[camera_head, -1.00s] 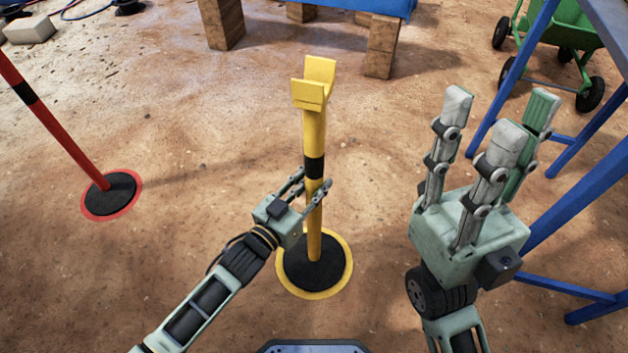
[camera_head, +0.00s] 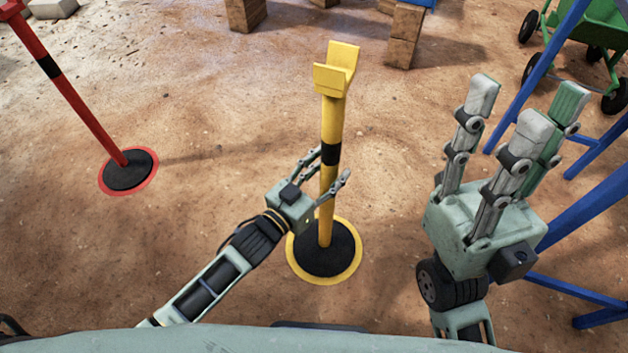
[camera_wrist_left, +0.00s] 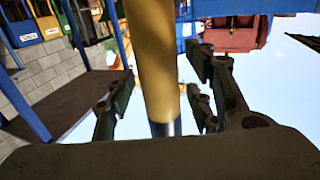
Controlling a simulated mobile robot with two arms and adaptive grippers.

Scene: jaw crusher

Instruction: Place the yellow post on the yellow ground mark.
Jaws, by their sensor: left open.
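The yellow post (camera_head: 331,185) stands upright with its round black base (camera_head: 326,262) inside the yellow ground mark (camera_head: 295,270), whose ring shows around the base. A black band circles the post, and a yellow U-shaped cradle (camera_head: 337,70) tops it. My left gripper (camera_head: 330,170) is open around the shaft, just below the band. In the left wrist view the post (camera_wrist_left: 157,60) passes between its spread fingers (camera_wrist_left: 160,95). Contact with the post cannot be told. My right gripper (camera_head: 525,105) is open and empty at the right, fingers pointing up.
A red post (camera_head: 85,105) stands on a black base in a red ring (camera_head: 103,186) at the left. Blue metal legs (camera_head: 585,215) stand close to my right gripper. A green wheelbarrow (camera_head: 590,25) and wooden blocks (camera_head: 405,35) are farther back. Sandy ground between them is clear.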

